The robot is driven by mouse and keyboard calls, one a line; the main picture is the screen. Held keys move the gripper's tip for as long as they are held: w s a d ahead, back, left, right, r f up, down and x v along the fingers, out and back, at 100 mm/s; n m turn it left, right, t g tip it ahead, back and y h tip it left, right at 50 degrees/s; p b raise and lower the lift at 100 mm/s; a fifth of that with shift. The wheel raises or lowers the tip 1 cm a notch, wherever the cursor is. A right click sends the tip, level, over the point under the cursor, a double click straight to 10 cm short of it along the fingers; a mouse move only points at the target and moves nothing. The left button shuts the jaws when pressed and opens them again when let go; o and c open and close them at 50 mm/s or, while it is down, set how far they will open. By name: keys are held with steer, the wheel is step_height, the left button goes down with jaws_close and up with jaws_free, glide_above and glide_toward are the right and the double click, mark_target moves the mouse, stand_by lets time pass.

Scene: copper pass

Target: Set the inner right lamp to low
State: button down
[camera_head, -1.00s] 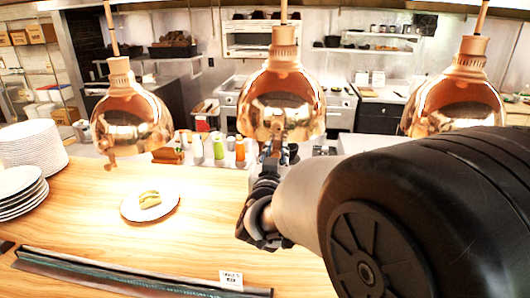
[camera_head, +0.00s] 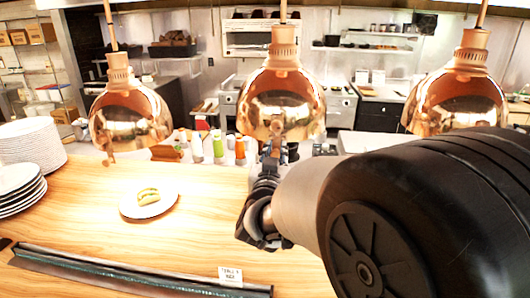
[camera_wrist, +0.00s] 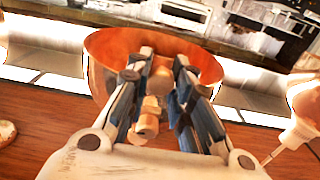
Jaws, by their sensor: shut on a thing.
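Three copper dome lamps hang over the counter in the head view: a left lamp (camera_head: 130,118), a middle lamp (camera_head: 282,103) and a right lamp (camera_head: 457,103). I cannot tell by sight which is named inner right. My gripper (camera_head: 274,155) is just below the middle lamp's front rim. In the wrist view the copper shade (camera_wrist: 103,45) opens behind my gripper (camera_wrist: 158,88). Its fingers are closed around a small copper-coloured knob (camera_wrist: 147,122), partly hidden between them. The knob's setting is not readable.
A wooden counter (camera_head: 100,215) lies below, with a plate of food (camera_head: 165,207), stacked plates (camera_head: 32,143) at the left, a dark rail (camera_head: 110,272) and a small card (camera_head: 230,274) in front. Bottles (camera_head: 218,148) stand behind the counter.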

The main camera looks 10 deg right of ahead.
step_height(320, 180, down, 8)
steer(key=b, duration=0.4)
steer(key=shift+r+b, duration=0.25)
steer(key=shift+b, duration=0.05)
steer(key=c, duration=1.8)
jaws_free()
steer(key=shift+s, duration=0.1)
steer(key=shift+c, duration=0.2)
steer(key=o, duration=0.4)
steer(key=shift+r, duration=0.2)
steer(key=v, duration=1.2)
steer(key=shift+r, duration=0.15)
